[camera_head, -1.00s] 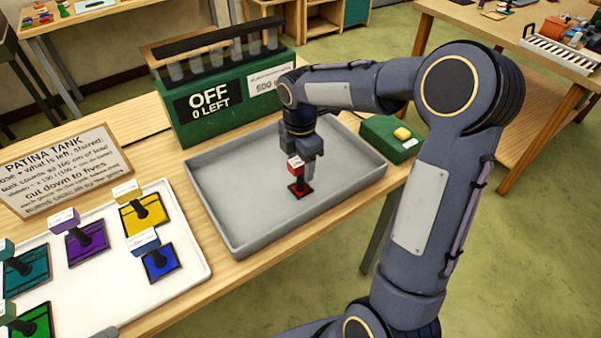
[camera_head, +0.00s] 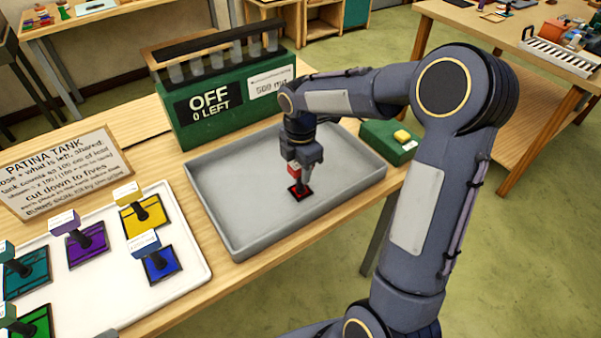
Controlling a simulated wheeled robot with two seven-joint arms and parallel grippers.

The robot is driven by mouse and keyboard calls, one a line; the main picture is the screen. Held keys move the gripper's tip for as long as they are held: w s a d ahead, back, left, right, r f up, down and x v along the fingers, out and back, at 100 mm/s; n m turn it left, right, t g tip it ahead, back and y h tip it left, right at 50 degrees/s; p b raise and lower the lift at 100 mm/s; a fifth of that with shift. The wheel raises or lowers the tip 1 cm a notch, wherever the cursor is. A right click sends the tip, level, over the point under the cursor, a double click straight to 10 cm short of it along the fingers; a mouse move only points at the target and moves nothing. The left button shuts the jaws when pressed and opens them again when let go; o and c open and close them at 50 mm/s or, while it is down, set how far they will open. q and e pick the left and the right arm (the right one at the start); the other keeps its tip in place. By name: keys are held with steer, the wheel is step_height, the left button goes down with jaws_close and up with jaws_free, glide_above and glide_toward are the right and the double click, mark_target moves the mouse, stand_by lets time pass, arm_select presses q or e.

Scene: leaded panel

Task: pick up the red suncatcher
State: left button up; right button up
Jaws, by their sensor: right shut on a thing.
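The red suncatcher (camera_head: 299,192) is a small dark-edged red square with an upright stem and a red block on top. It is in the grey tray (camera_head: 225,205), right of the tray's middle. My right gripper (camera_head: 303,166) points down over it and is shut on its upper part, hiding much of the block and stem. The red square appears at or very near the tray floor; I cannot tell whether it touches. My left gripper is not in view.
A green tank box (camera_head: 235,110) reading "OFF 0 LEFT" stands behind the tray. A white board (camera_head: 110,285) at left holds several other coloured suncatchers. A wooden sign (camera_head: 62,172) stands behind it. A green box with a yellow button (camera_head: 402,134) sits at right.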

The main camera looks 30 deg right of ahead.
steer(key=shift+w+r, duration=0.1)
steer(key=shift+r, duration=0.35)
step_height(320, 180, up, 2)
steer(key=shift+r, duration=0.25)
steer(key=s+a+r+b, duration=0.2)
steer(key=s+a+r, duration=0.7)
steer(key=a, duration=0.1)
steer(key=shift+a+r, duration=0.35)
steer(key=shift+a, duration=0.05)
steer(key=shift+s, duration=0.1)
